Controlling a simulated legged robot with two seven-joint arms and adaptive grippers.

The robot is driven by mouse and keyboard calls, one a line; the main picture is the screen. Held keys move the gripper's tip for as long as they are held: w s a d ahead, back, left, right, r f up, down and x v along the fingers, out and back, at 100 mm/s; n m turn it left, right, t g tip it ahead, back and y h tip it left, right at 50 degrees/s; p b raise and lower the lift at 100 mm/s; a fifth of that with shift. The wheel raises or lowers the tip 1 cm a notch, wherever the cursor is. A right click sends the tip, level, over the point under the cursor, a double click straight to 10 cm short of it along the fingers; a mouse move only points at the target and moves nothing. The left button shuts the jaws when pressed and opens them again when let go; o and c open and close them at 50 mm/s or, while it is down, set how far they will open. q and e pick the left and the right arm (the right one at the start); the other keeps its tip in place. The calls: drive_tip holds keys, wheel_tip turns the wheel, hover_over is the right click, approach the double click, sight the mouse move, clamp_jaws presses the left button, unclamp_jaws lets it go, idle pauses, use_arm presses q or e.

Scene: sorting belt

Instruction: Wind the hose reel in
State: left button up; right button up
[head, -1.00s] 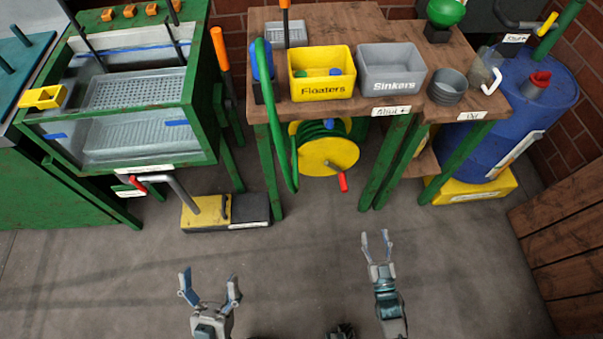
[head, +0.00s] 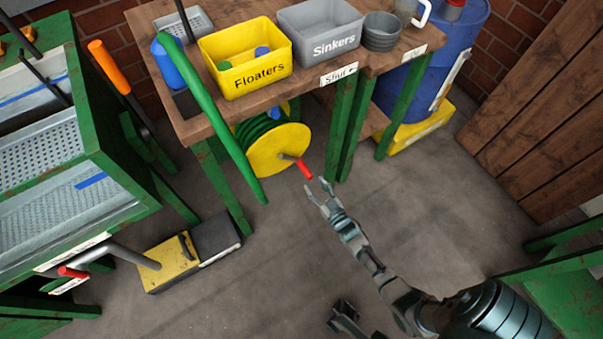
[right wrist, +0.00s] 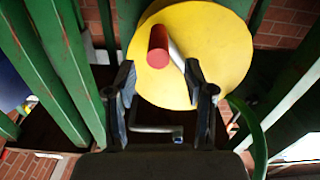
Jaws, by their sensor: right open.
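The hose reel (head: 270,151) hangs under the wooden bench, with a yellow disc and dark green hose wound behind it. Its crank has a red handle (head: 304,169) pointing down and right. A thick green hose (head: 222,118) runs down past the bench's front edge. My right gripper (head: 318,187) is open and empty, just below and right of the red handle. In the right wrist view the red handle (right wrist: 158,47) appears between and beyond the fingertips, in front of the yellow disc (right wrist: 212,62); I see no contact.
The bench top (head: 300,84) holds a yellow Floaters bin (head: 247,86) and a grey Sinkers bin (head: 325,45). Green bench legs (head: 345,130) stand right of the reel. A yellow and black pedal box (head: 168,268) sits on the floor. Open floor lies before the bench.

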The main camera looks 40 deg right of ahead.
sight(308, 174)
drive_tip(key=b+x, duration=0.1)
drive_tip(key=x, duration=0.4)
drive_tip(key=shift+w+d+f+b, duration=0.15)
drive_tip(key=shift+d+f+b, duration=0.1)
drive_tip(key=shift+b, duration=0.1)
drive_tip(key=shift+w+r, duration=0.2)
drive_tip(key=shift+w, duration=0.1)
clamp_jaws()
